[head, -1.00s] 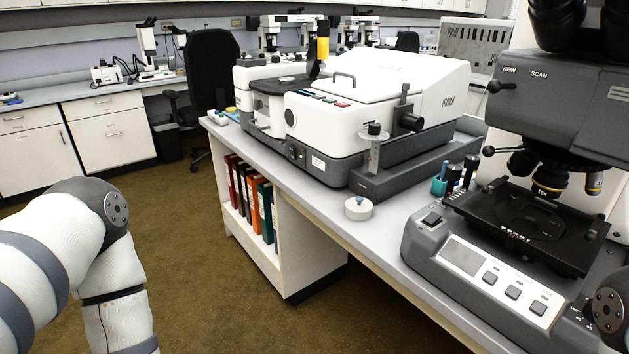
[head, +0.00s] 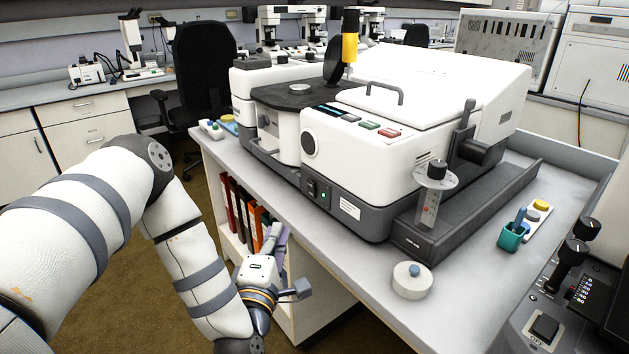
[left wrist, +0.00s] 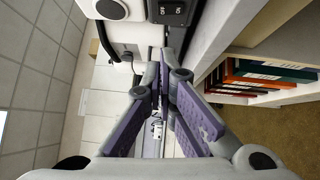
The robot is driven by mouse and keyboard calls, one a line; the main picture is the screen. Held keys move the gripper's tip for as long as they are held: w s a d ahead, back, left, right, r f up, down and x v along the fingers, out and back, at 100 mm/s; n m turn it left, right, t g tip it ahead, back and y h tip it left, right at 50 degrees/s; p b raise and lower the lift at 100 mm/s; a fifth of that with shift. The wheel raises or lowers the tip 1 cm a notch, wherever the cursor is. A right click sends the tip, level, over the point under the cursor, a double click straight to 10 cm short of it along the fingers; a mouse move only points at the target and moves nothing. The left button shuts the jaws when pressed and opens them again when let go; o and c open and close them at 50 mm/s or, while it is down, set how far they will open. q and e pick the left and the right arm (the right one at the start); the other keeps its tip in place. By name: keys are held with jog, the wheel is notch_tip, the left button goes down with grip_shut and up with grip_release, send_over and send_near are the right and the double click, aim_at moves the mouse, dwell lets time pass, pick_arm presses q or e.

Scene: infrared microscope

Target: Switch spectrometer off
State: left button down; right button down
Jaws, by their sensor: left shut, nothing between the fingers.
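The spectrometer (head: 375,200) is a large white and dark grey machine on the bench in the head view. A small dark power switch panel (head: 318,191) with a green mark sits low on its front face. In the left wrist view the black switch panel (left wrist: 172,11) with ON and OFF lettering shows at the top edge. My left gripper (head: 281,236), with purple and grey fingers, is in front of the bench edge, below and left of the switch and apart from it. It is shut and empty. It also shows in the left wrist view (left wrist: 166,88). My right gripper is out of view.
Binders (head: 240,215) stand on the shelf under the bench, close behind my left gripper. A round white knob-topped piece (head: 412,280) and a teal cup (head: 511,237) are on the bench. The microscope (head: 560,310) is at the lower right. Open floor lies left.

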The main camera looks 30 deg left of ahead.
pick_arm(q)
jog(key=shift+w+a+r, duration=0.1)
jog(key=shift+w+r, duration=0.05)
jog(key=shift+r, duration=0.1)
send_near(312, 189)
jog(key=w+a, duration=0.1)
jog(key=w+a+r, duration=0.1)
jog(key=a, duration=0.1)
jog(key=w+a+r, duration=0.1)
jog(key=w, duration=0.1)
jog(key=shift+w+a+r+b, duration=0.15)
jog(key=shift+r+b, duration=0.05)
jog(key=shift+b, duration=0.15)
jog(key=shift+w+r, duration=0.1)
jog(key=shift+w, duration=0.3)
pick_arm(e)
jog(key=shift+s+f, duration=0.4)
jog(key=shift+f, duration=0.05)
